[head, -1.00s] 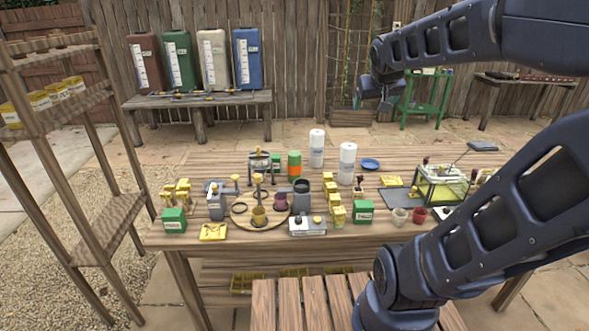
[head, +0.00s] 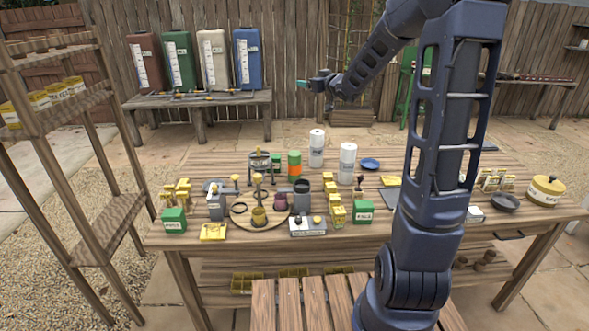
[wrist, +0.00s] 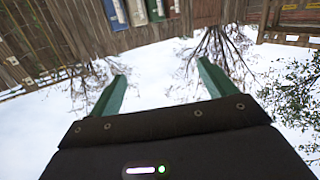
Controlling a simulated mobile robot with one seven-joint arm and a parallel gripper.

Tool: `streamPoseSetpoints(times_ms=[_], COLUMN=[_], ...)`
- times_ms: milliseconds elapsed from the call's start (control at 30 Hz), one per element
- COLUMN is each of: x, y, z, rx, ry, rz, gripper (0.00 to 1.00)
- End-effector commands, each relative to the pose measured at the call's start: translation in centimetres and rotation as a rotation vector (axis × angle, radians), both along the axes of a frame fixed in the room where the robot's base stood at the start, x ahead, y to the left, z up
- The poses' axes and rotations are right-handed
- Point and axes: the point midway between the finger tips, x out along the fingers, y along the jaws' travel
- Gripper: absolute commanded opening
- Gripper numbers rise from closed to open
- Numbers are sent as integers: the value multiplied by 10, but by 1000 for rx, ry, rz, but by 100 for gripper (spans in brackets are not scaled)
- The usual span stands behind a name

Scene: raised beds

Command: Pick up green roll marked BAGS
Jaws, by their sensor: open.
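An upright green roll with an orange band (head: 294,165) stands on the table, behind the round wooden board and left of the white bottles. It looks like the green roll, but I cannot read BAGS on it. My gripper (head: 305,86) is up in the air beyond the table, well above and apart from the roll, pointing left. In the wrist view its two green fingers (wrist: 162,80) stand wide apart with nothing between them. The roll does not show in the wrist view.
Two white bottles (head: 316,148) stand just right of the roll. A round board (head: 246,221) with pots and a grey can is in front of it. Green boxes (head: 363,212) and yellow packets (head: 213,232) crowd the front. My arm hides part of the table's right side.

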Motion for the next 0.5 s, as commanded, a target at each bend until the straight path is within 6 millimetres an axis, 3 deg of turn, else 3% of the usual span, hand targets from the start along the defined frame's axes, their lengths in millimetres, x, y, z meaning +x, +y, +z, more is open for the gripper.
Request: streamPoseSetpoints(times_ms=[267,500], x=[16,15], y=[30,29], z=[-21,-99], rx=[119,116], ry=[-55,-49], rz=[175,167], gripper=[83,83])
